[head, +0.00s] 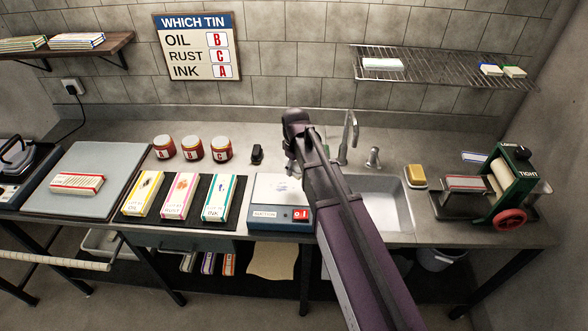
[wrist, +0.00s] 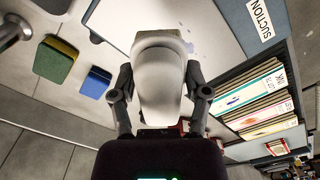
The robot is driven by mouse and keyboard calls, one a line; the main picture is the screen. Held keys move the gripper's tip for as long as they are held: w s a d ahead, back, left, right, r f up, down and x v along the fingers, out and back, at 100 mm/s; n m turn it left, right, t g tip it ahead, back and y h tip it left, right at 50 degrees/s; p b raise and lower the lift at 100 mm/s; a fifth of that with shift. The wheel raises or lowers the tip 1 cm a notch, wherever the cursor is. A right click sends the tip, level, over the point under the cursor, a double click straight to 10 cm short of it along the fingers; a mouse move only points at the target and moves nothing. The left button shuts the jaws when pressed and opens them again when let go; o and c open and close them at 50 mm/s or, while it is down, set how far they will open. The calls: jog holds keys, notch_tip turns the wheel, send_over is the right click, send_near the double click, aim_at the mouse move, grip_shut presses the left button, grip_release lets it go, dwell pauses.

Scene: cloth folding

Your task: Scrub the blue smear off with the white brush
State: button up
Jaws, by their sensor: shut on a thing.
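My gripper (wrist: 160,95) is shut on the white brush (wrist: 160,75), whose pale rounded body fills the middle of the wrist view. The blue smear (wrist: 190,47) shows as faint blue-violet spots on the pale top of the suction unit, just beyond the brush; part of it may be hidden behind the brush. In the head view my gripper (head: 291,166) is over the suction unit (head: 262,216), and the brush is hard to make out there. I cannot tell whether the brush touches the surface.
The sink (head: 398,205) and tap (head: 347,140) are right of the suction unit. A green roller machine (head: 508,185) stands far right. A wire rack (head: 440,68) hangs above.

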aim_at(295, 189)
notch_tip(295, 189, down, 8)
jog(key=b, duration=0.8)
jog(key=shift+r, duration=0.1)
jog(key=shift+a+r, duration=0.2)
jog(key=shift+a, duration=0.1)
jog(key=shift+w+a+p, duration=0.15)
jog(key=shift+a, duration=1.8)
jog(key=shift+w+a+p, duration=0.15)
jog(key=shift+a, duration=1.8)
jog(key=shift+s+d, duration=0.15)
jog(key=shift+d, duration=1.9)
jog(key=shift+s+d, duration=0.15)
jog(key=shift+d, duration=1.85)
jog(key=shift+d+r+p, duration=0.2)
jog(key=shift+r+p, duration=0.6)
jog(key=shift+r, duration=0.05)
notch_tip(295, 189, up, 6)
jog(key=p, duration=0.6)
jog(key=shift+f, duration=0.1)
jog(key=shift+a+f+b, duration=0.1)
jog(key=shift+f+b, duration=0.15)
jog(key=shift+b, duration=0.1)
jog(key=shift+f+b, duration=2.8)
